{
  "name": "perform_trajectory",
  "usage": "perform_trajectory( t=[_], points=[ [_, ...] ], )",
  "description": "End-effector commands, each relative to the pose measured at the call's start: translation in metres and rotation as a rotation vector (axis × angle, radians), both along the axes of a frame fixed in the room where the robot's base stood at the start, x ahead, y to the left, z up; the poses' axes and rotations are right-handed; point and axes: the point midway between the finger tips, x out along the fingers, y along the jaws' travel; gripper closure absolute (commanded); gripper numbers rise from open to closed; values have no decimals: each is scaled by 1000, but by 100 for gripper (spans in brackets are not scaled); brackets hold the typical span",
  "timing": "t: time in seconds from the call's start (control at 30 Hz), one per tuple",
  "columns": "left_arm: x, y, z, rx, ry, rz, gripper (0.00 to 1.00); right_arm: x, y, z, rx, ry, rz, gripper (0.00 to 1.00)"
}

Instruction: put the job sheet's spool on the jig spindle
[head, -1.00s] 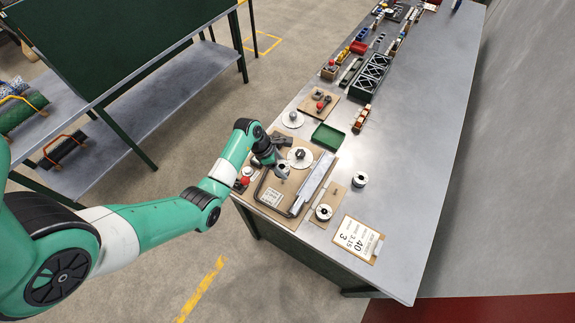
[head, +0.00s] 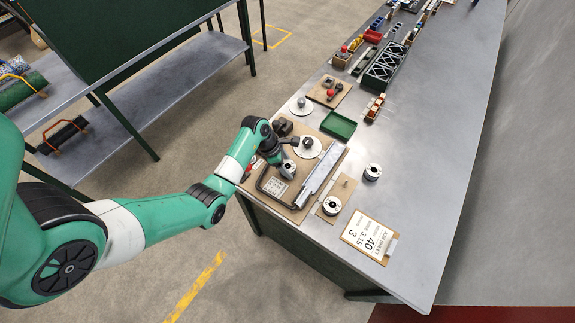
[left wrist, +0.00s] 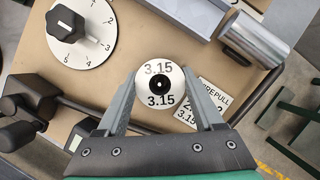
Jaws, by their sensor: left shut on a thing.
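A spool with a white face marked 3.15 (left wrist: 158,70) sits between the fingers of my left gripper (left wrist: 162,92), which is shut on it. In the head view the spool (head: 288,168) is over the jig board (head: 302,207), near the bent dark bar. Its centre is dark with a small bright dot; I cannot tell whether a spindle passes through it. The job sheet (head: 369,239) lies at the table's near right and reads 40, 3.15 and 3. My right gripper is not in view.
Two other spools stand right of the jig: one on a small board (head: 332,205), one on the table (head: 372,171). A numbered dial with a black knob (left wrist: 82,28) is beside the held spool. A metal cylinder (left wrist: 255,38) is at upper right. A green tray (head: 338,125) lies behind.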

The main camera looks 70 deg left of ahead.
Motion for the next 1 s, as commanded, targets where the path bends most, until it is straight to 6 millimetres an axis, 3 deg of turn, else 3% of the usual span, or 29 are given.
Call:
perform_trajectory(
  t=[0.33, 0.37, 0.53, 0.83, 1.0],
  points=[
    [1, 0, -5, 1, -3, 0, 100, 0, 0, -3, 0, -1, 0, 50],
    [1, 0, -5, 1, -3, 0, 30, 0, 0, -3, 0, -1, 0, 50],
    [0, 0, -5, 2, -2, 0, 0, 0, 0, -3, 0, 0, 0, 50],
    [-2, 1, -1, 0, 0, 0, 0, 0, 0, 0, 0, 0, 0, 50],
    [-11, 5, 29, 3, -2, 2, 0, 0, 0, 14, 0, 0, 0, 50]
  ],
)
